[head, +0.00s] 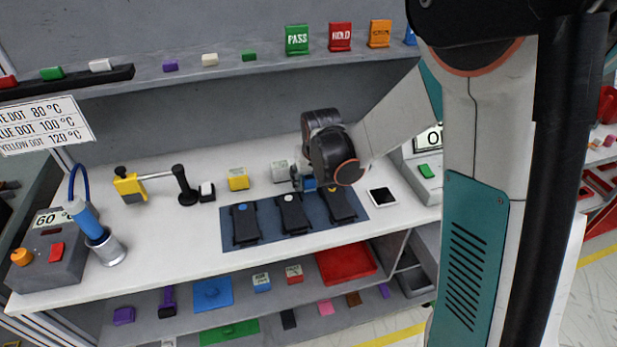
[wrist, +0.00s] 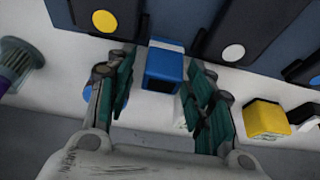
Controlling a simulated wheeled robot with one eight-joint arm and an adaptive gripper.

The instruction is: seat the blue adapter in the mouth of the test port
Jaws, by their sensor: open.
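The blue adapter (wrist: 163,72) is a small blue block with a pale band, between my fingers in the wrist view. In the head view only part of the adapter (head: 309,184) shows beside my gripper (head: 302,180). My gripper (wrist: 158,95) is open, with one finger on each side of the adapter. The adapter appears to be on the white bench behind the dark modules. I cannot identify the test port for certain; my arm hides part of the bench.
Three dark modules (head: 292,212) lie on a blue mat (head: 230,240) in front of my gripper. A yellow block (head: 238,179) and a pale block (head: 279,171) stand to the left. A grey ribbed cylinder (wrist: 18,62) is at the wrist view's left. A display unit (head: 425,170) stands right.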

